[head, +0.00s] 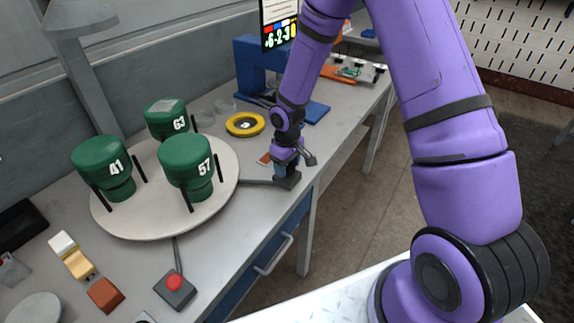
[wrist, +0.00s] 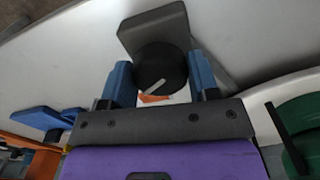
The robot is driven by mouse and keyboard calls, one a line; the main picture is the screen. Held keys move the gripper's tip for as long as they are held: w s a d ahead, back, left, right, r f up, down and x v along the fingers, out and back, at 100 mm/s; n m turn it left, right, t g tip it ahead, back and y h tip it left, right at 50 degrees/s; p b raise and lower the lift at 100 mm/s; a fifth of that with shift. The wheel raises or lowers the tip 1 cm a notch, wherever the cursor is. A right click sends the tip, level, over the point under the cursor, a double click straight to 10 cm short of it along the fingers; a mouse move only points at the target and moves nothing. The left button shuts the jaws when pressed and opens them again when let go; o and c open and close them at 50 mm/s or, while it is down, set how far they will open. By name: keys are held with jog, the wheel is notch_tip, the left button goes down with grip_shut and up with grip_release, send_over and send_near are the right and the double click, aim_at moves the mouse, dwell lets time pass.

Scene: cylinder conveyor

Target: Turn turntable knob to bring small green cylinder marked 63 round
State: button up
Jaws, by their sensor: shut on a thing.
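The small green cylinder marked 63 (head: 166,117) stands upright at the back of the round white turntable (head: 150,222). Green cylinders marked 41 (head: 102,165) and 57 (head: 188,163) stand at its left and front right. My gripper (head: 287,168) is down at the dark knob unit (head: 288,182) right of the turntable. In the wrist view, the blue fingers of my gripper (wrist: 160,80) are on either side of the round black knob (wrist: 160,66), which has a pale line on top. A green cylinder (wrist: 301,118), its number unseen, shows at the right edge.
A yellow ring (head: 245,124) lies behind the turntable. A blue stand (head: 254,66) with a screen (head: 279,25) is at the back. A red button box (head: 175,290) and coloured blocks (head: 104,294) are at the front. The bench's right edge is close to the knob.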

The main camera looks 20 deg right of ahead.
jog(key=shift+n, duration=1.5)
dwell(2.6)
jog(key=o, duration=0.9)
jog(key=shift+r, duration=0.15)
notch_tip(320, 180, up, 10)
jog(key=shift+r, duration=0.25)
